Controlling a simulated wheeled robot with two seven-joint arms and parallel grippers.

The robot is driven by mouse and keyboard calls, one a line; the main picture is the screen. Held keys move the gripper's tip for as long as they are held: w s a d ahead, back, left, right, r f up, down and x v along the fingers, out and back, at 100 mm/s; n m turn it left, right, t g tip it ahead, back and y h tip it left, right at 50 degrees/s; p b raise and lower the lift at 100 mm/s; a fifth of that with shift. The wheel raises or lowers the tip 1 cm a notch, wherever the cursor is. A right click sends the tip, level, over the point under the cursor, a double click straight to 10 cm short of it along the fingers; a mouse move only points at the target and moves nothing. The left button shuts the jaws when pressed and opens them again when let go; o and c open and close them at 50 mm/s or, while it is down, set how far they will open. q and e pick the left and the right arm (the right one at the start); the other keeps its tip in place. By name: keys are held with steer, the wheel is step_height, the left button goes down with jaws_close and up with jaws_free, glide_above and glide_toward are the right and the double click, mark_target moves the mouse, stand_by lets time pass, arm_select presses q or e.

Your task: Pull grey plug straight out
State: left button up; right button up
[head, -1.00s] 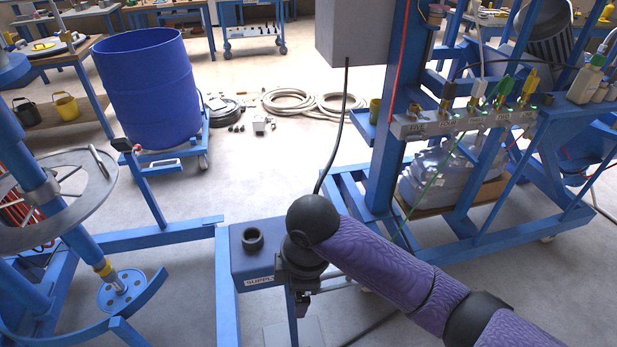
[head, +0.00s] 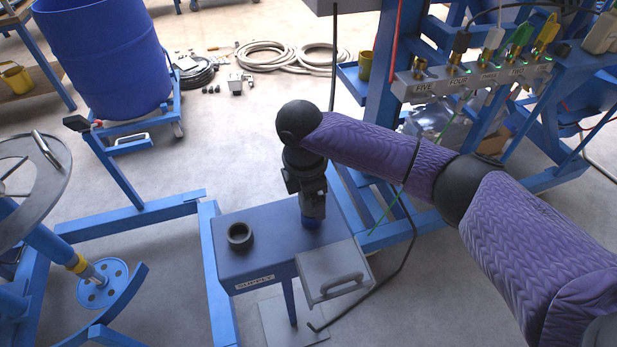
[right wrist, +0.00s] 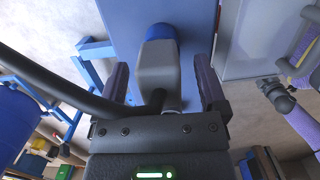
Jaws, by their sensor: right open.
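The grey plug (right wrist: 158,72) with a blue end collar shows in the right wrist view, between the two fingers of my right gripper (right wrist: 162,80). The fingers are open, one on each side of the plug, with gaps visible. A black cable runs from the plug's near end to the left. The gripper hides most of the plug there. My left gripper is not in view.
A black ring (head: 240,236) sits on the stand, left of my right gripper. A grey handled box (head: 328,268) adjoins the stand's front right. A rack of labelled connectors (head: 470,80) stands behind right. A blue drum (head: 104,60) is back left. A black cable (head: 409,235) loops below my arm.

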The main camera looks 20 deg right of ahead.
steer(key=shift+d+f, duration=0.1)
steer(key=shift+f, duration=0.4)
jaws_close()
stand_by(0.3)
steer(key=shift+r, duration=0.1)
steer(key=shift+r+p, duration=3.05)
steer(key=shift+p, duration=0.2)
steer(key=shift+f, duration=0.1)
